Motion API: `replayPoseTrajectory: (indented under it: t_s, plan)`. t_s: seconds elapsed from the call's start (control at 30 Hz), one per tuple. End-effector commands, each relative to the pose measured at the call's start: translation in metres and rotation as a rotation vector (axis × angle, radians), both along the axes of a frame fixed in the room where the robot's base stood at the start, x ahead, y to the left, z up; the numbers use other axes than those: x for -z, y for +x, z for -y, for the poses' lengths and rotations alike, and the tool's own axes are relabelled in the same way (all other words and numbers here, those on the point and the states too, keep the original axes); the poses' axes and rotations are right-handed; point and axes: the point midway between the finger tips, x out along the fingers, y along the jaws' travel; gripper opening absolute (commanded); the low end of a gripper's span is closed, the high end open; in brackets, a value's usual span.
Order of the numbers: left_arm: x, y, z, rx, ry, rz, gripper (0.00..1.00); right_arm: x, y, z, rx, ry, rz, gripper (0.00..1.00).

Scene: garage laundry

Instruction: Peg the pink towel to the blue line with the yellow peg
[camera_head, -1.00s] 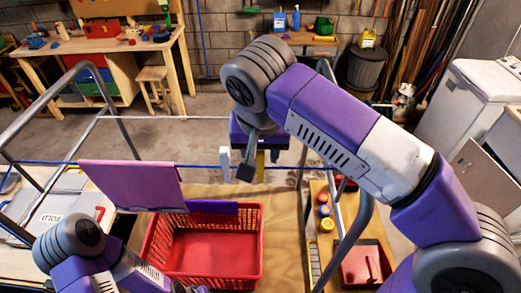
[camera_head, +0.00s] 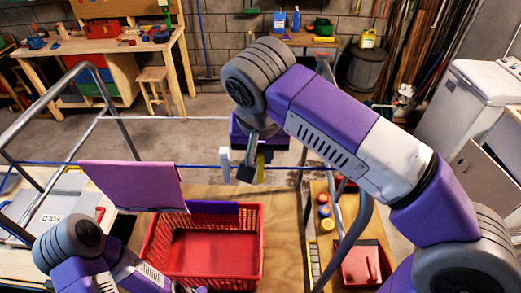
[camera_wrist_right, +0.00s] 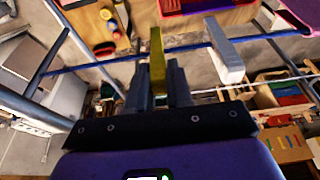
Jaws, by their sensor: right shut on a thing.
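The pink towel (camera_head: 135,185) hangs over the blue line (camera_head: 205,167) at the left in the head view. Its corner also shows at the upper right of the right wrist view (camera_wrist_right: 300,14). My right gripper (camera_wrist_right: 160,84) is shut on the yellow peg (camera_wrist_right: 157,58), which points away from the jaws and overlaps the blue line in the wrist view; I cannot tell whether they touch. In the head view the yellow peg (camera_head: 260,167) is right of the towel, apart from it. My left arm is folded at the lower left, its gripper out of sight.
A white peg (camera_wrist_right: 226,52) is at the blue line between the towel and the yellow peg. A red basket (camera_head: 252,245) stands below the line. Metal rack rails flank the area. A wooden board with jars and a red tray (camera_head: 360,263) is at the right.

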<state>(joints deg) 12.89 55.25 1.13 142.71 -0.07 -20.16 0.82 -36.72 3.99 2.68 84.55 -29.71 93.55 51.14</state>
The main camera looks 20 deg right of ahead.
Motion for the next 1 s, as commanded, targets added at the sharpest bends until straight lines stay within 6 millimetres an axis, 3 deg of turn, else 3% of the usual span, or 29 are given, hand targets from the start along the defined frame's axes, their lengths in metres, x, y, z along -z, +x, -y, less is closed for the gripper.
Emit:
replayPoseTrajectory:
  t_s: [1.0]
  plan:
    - [-0.051,0.000,0.000,0.000,0.000,0.000,0.43,-0.053,0.000,0.000,0.001,0.001,0.002,0.00]
